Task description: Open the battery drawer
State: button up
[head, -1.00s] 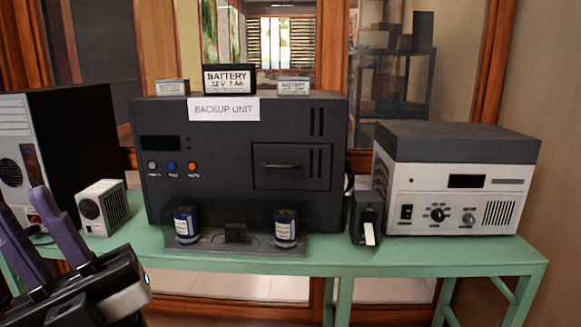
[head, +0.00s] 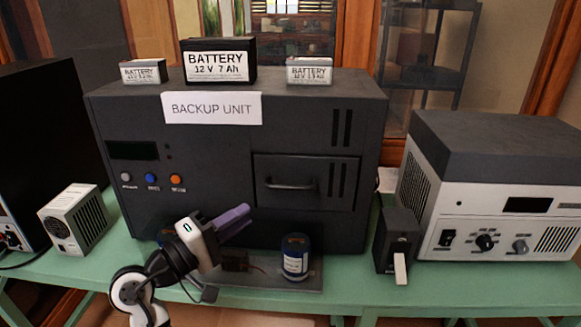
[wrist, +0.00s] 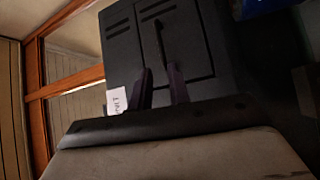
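The dark backup unit (head: 225,185) stands on the green table with a white "BACKUP UNIT" label (head: 212,108) on its front. Its drawer (head: 328,196) is at the front right and sits closed, flush with the front. A dark bar handle (head: 290,184) runs across the drawer; it also shows ahead of the fingers in the wrist view (wrist: 160,38). My gripper (head: 247,215) is in front of the unit, left of and below the handle. In the wrist view its two purple fingers (wrist: 160,69) are apart with nothing held between them.
Three batteries sit on top of the unit, the largest (head: 218,62) in the middle. A blue cylinder (head: 295,258) stands on a tray below the drawer. A small black device (head: 397,241) and a white-and-grey box (head: 470,190) are to the right. A small vented box (head: 75,220) is left.

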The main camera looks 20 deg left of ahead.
aim_at(292, 189)
jog(key=shift+h, duration=0.3)
jog(key=p+x, duration=0.1)
jog(key=x, duration=0.3)
jog(key=p+x, duration=0.1)
jog(key=x, duration=0.4)
jog(key=p+x, duration=0.2)
jog(key=x, duration=0.2)
jog(key=shift+w+d+f, duration=0.2)
jog(key=shift+d, duration=0.35)
grip_shut()
